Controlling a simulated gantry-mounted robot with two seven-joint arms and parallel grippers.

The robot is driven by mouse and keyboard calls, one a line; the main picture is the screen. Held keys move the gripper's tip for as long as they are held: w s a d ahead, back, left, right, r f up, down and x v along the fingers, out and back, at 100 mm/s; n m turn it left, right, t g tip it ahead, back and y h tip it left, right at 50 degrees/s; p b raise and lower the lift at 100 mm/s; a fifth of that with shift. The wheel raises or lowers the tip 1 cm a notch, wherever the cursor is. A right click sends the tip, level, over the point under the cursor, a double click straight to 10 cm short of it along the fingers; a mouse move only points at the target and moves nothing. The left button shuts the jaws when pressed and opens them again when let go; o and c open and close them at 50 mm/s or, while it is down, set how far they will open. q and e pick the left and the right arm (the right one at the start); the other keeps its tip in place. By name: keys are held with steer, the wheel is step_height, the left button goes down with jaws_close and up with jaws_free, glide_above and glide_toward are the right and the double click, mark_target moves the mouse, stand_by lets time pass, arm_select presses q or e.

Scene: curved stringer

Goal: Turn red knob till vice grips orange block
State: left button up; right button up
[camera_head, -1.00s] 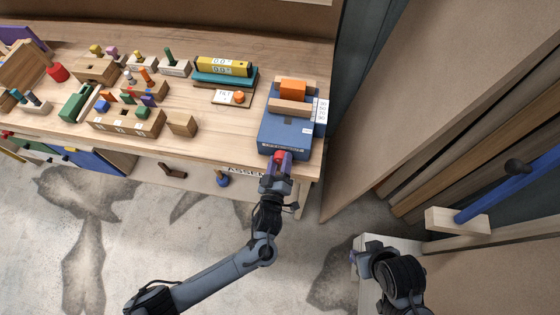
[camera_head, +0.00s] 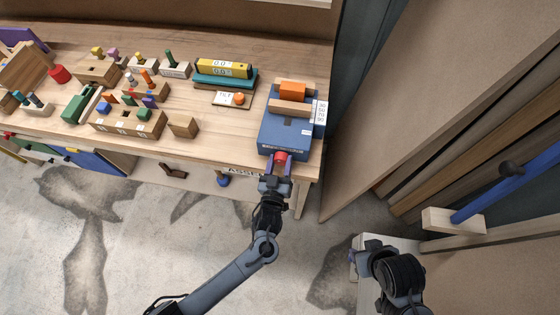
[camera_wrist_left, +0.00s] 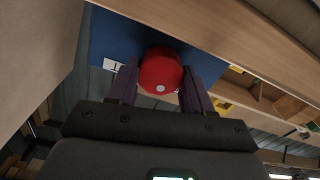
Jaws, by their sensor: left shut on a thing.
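The blue vice (camera_head: 285,136) sits at the right end of the workbench, with the red knob (camera_head: 281,157) on its front face. The orange block (camera_head: 292,89) rests at the vice's back, behind the light wooden jaw (camera_head: 290,108); I cannot tell whether a gap remains between them. My left gripper (camera_head: 280,160) has its purple fingers on both sides of the red knob, shut on it. The left wrist view shows the knob (camera_wrist_left: 160,72) between the fingers. My right gripper (camera_head: 353,258) is low at right, away from the vice; its fingers are mostly hidden.
Left of the vice lie a small board with an orange knob (camera_head: 238,98), stacked yellow and teal pieces (camera_head: 222,70), and wooden blocks with coloured pegs (camera_head: 128,122). A tall brown panel (camera_head: 400,100) stands right of the bench. Concrete floor is open in front.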

arm_select(q)
steer(key=m+p, duration=0.1)
steer(key=m, duration=0.4)
steer(key=shift+r+m+p, duration=0.1)
steer(key=shift+m+p, duration=0.2)
steer(key=shift+p, duration=0.1)
steer(key=m+p, duration=0.2)
steer(key=m, duration=0.4)
steer(key=shift+d, duration=0.15)
steer(key=m+p, duration=0.1)
steer(key=m, duration=0.5)
steer(key=shift+m+p, duration=0.3)
steer(key=m+p, duration=0.1)
steer(key=m, duration=0.3)
steer(key=shift+f+m, duration=0.2)
steer(key=shift+m, duration=1)
